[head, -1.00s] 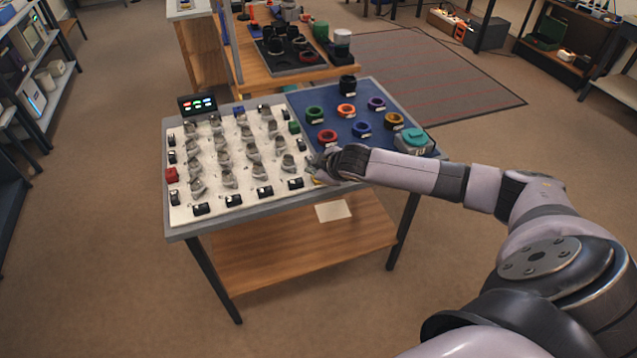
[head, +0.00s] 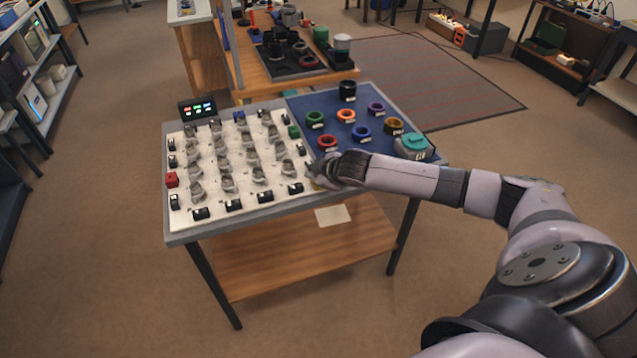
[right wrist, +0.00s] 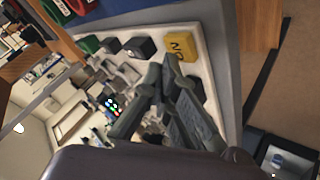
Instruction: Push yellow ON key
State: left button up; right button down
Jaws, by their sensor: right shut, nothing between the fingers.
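The yellow ON key (right wrist: 181,44) sits at the edge of the white board, its lettering facing up, in the right wrist view. My right gripper (right wrist: 164,70) is shut and empty, its fingertips close beside the key's lower edge; I cannot tell whether they touch. In the head view my right gripper (head: 316,172) is at the board's right front corner and hides most of the key. My left gripper is not in view.
The white board (head: 222,213) holds several grey parts and black blocks, with a red block (head: 172,180) at left. A blue mat (head: 335,105) carries coloured rings and a teal-topped device (head: 412,146). A small display (head: 198,108) stands at the back left.

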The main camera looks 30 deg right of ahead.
jog(key=shift+f, duration=0.1)
dwell(0.3)
jog(key=shift+f, duration=0.35)
jog(key=shift+r+p, duration=0.4)
jog(key=shift+p, duration=0.35)
notch_tip(320, 180, up, 6)
jog(key=p, duration=0.6)
jog(key=shift+r, duration=0.1)
